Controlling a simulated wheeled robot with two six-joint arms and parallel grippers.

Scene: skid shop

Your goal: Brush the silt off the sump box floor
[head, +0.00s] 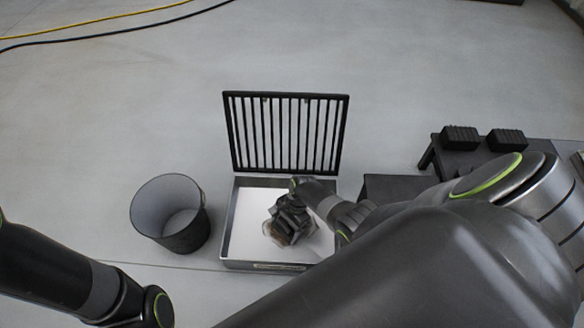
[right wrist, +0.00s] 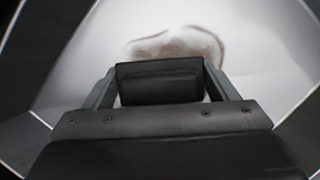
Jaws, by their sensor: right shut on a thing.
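The sump box (head: 229,225) is a shallow open box with a pale floor, in the middle of the head view. Its black barred grate (head: 286,174) stands upright at the back edge. My right gripper (head: 284,228) is inside the box outline, low over the floor. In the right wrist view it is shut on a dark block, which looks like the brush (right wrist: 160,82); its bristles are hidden. A brown, curved smear of silt (right wrist: 180,42) lies on the floor just beyond the brush. My left gripper is out of view; only its arm shows at bottom left.
A grey open bin (head: 150,222) stands just left of the box. A dark low bench (head: 460,165) with two black blocks (head: 459,138) (head: 507,139) is at right. A dark box (head: 395,187) stands beside the sump box. Yellow and black cables lie far left. The floor behind is clear.

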